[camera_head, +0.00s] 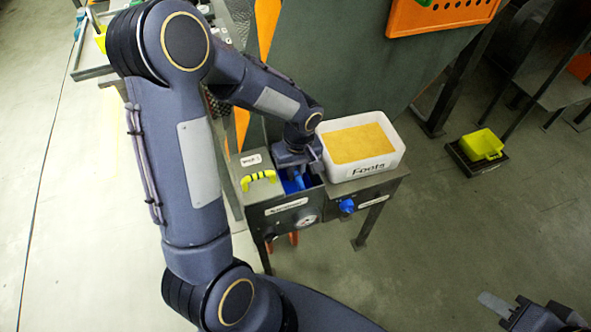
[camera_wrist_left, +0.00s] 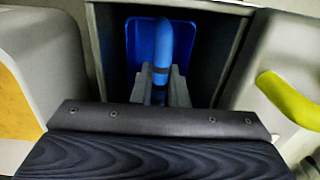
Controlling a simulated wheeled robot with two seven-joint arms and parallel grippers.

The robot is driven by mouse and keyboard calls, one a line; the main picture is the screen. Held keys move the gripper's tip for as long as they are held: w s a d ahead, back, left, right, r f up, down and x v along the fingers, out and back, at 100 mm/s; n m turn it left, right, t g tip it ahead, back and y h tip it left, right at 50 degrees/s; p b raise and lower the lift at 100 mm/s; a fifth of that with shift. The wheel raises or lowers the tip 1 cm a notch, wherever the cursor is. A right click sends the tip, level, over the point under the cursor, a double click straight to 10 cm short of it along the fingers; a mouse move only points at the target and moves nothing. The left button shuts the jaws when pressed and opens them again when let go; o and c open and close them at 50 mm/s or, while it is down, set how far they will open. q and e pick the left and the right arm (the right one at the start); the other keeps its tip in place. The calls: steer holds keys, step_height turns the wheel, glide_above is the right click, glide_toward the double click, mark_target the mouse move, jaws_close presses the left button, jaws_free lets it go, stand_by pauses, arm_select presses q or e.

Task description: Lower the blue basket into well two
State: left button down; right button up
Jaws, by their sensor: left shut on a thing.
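The blue basket (camera_head: 292,183) is at the open well (camera_wrist_left: 98,55) in the metal bench, which has dark walls. In the wrist view the basket's blue body (camera_wrist_left: 133,50) lies within the well's opening, and its upright blue handle runs between my fingers. My left gripper (camera_wrist_left: 160,92) is shut on that handle; in the head view the gripper (camera_head: 297,168) is above the opening and hides much of the basket. How deep the basket sits cannot be told. My right gripper (camera_head: 497,304) shows only partly at the bottom right, away from the bench.
The bench front has a gauge (camera_head: 306,221) and a blue knob (camera_head: 347,206).

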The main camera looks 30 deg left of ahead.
stand_by(0.3)
arm_select(q)
steer(key=c, duration=1.3)
jaws_free()
steer(key=shift+c, duration=0.2)
steer(key=shift+o, duration=0.3)
steer(key=o, duration=0.3)
steer(key=shift+o, duration=0.2)
steer(key=shift+r+p, duration=3.85)
steer(key=shift+r, duration=1.2)
steer(key=shift+f, duration=0.1)
